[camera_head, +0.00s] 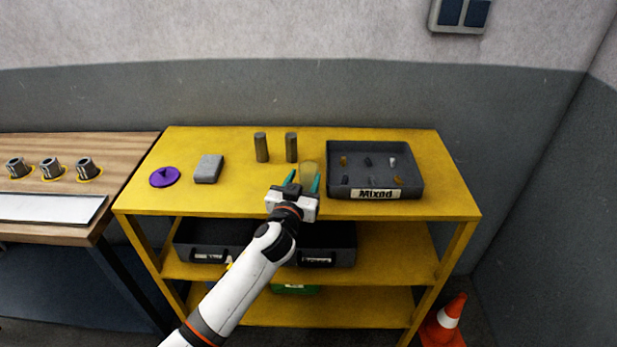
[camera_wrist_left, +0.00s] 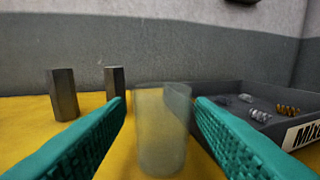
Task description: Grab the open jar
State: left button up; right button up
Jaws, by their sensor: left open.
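The open jar (camera_head: 309,173) is a clear, slightly yellowish glass cylinder standing upright on the yellow shelf top, just left of the Mixed tray. In the left wrist view the jar (camera_wrist_left: 162,130) stands between and ahead of the two teal fingers, with a gap visible on each side. My left gripper (camera_head: 303,182) is open and empty, reaching in from the front at the jar. In the left wrist view the open fingers (camera_wrist_left: 160,125) flank the jar. The jar's lower part is partly hidden by the gripper in the head view. My right gripper is not in view.
A dark tray labelled Mixed (camera_head: 374,144) with several small parts is close right of the jar. Two grey metal bars (camera_head: 261,147) stand behind left. A grey block (camera_head: 208,169) and a purple disc (camera_head: 165,177) lie farther left. The shelf's front left is clear.

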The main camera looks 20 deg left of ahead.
aim_at(310, 166)
pick_arm(q)
jog(key=shift+w+p, duration=0.4)
jog(key=shift+w, duration=2.5)
jog(key=c, duration=0.6)
